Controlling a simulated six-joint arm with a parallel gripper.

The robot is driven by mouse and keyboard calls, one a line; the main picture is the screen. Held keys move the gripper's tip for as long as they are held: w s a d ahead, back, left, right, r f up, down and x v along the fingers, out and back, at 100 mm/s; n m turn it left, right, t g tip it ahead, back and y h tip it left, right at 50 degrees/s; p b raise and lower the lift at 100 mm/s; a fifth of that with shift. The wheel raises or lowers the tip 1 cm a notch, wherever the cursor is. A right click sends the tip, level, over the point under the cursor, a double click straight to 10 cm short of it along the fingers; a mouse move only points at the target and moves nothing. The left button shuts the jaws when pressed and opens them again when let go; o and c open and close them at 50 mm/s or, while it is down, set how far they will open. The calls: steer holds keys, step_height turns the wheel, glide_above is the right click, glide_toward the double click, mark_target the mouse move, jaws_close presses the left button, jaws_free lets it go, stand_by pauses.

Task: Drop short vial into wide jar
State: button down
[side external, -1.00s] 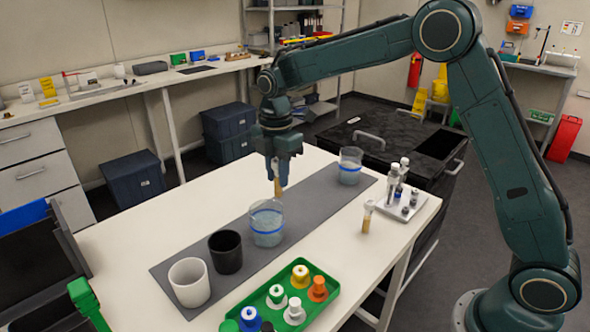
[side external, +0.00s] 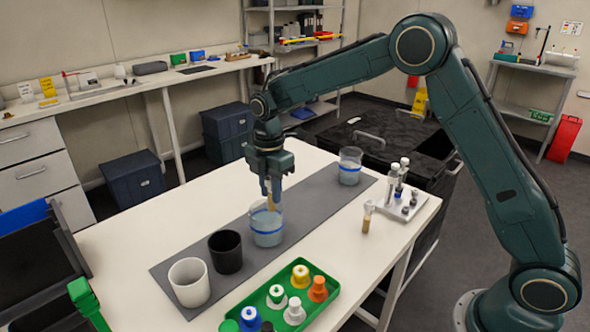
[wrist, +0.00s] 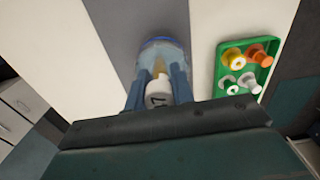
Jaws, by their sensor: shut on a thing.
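My gripper (side external: 269,182) is shut on a small vial with tan contents (side external: 270,202) and holds it upright. In the wrist view the vial's white cap (wrist: 158,92) with a dark mark shows between the two fingers (wrist: 158,95). The vial is at the mouth of a clear jar with a blue band (side external: 266,228), and its lower end appears inside the rim. The jar also shows beyond the vial in the wrist view (wrist: 160,43). Whether the vial touches the jar wall cannot be told.
A black cup (side external: 225,252) and a white cup (side external: 189,282) stand on the grey mat (side external: 305,205). A similar clear jar (side external: 350,166) stands farther back. Another tan vial (side external: 366,217), a vial rack (side external: 422,203) and a green tray (side external: 328,289) with several capped bottles stand at the right.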

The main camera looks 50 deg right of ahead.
steer(key=shift+f, duration=1.4)
steer(key=c, duration=1.1)
jaws_free()
step_height(320, 180, up, 13)
steer(key=shift+r, duration=0.45)
